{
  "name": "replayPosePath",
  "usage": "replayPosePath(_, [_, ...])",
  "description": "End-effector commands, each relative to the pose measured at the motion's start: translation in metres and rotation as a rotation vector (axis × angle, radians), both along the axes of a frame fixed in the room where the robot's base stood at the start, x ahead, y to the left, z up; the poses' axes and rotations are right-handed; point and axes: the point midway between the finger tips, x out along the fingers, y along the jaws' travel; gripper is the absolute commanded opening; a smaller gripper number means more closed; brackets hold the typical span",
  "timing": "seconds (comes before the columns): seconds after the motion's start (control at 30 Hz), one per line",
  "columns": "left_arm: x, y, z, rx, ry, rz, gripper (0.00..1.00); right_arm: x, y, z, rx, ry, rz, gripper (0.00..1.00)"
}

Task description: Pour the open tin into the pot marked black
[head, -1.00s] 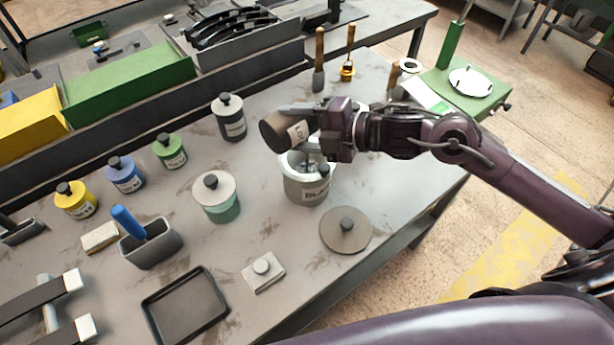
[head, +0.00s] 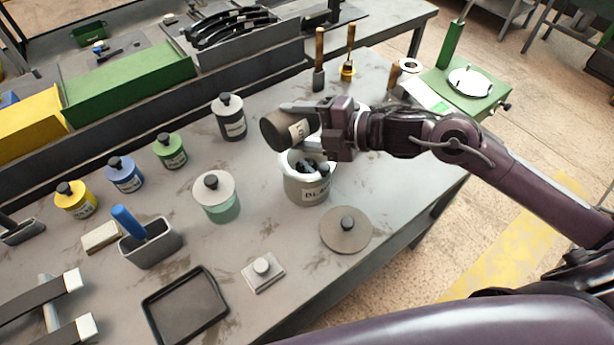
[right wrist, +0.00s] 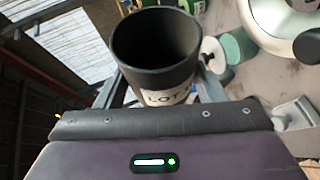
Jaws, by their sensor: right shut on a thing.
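My right gripper (head: 318,128) is shut around a dark open tin (head: 278,133) with a white label reading "LOT". The rest of the marking is hard to read. The pot stands upright and open, with a pale rim and dark pieces inside. The tin and gripper partly cover its far side. In the right wrist view, the tin (right wrist: 156,58) shows a dark inside with no contents that I can make out. My left gripper is not in view.
A black tray (head: 186,307) and a knobbed block (head: 262,272) lie in front.

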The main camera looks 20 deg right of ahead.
Motion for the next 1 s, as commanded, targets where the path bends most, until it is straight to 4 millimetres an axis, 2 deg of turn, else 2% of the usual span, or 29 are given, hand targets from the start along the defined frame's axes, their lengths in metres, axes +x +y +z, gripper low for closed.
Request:
replayPosePath(0.37, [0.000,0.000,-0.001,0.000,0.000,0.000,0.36,0.000,0.000,0.000,-0.005,-0.004,0.000,0.00])
replayPosePath(0.73, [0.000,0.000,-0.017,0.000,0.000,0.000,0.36,-0.004,0.010,-0.012,-0.234,-0.115,0.001,0.00])
replayPosePath(1.0, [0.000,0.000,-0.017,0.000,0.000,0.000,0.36,-0.005,0.011,-0.013,-0.273,-0.130,0.000,0.00])
